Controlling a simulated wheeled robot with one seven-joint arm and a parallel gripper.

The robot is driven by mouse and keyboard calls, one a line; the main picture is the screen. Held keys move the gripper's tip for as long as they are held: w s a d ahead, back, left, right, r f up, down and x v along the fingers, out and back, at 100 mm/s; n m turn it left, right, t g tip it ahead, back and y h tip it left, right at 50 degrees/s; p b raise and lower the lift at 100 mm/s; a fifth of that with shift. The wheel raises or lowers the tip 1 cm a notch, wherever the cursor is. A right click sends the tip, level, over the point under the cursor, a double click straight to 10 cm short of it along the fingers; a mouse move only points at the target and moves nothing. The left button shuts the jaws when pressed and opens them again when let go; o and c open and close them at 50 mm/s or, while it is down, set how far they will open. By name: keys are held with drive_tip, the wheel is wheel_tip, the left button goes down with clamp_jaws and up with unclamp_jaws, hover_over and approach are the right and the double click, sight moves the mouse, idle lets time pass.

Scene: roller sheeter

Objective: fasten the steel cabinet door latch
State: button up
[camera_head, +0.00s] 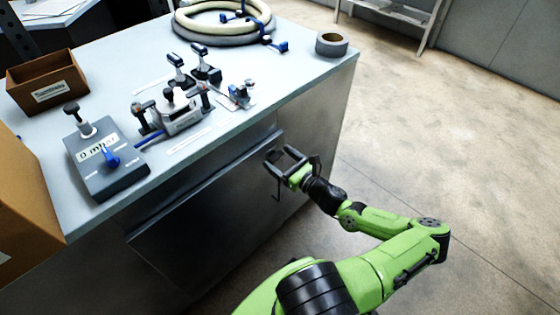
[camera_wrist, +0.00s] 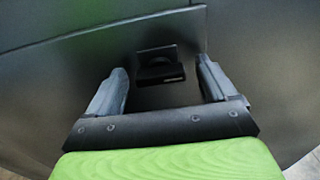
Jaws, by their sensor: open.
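The steel cabinet door (camera_head: 205,225) is a dark panel on the front of the bench. In the head view my gripper (camera_head: 284,158) is at the door's upper right edge. A small dark latch piece (camera_wrist: 161,66) shows in the wrist view, on the steel face just ahead of my gripper (camera_wrist: 160,85). It lies between the two spread fingers, with clear space on each side. My gripper is open and holds nothing. In the head view the latch is largely hidden by my gripper, and I cannot tell its exact position there.
A cardboard box (camera_head: 25,205) stands at left.

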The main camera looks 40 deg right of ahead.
drive_tip(key=shift+w, duration=0.15)
drive_tip(key=c, duration=1.1)
drive_tip(key=shift+o, duration=0.2)
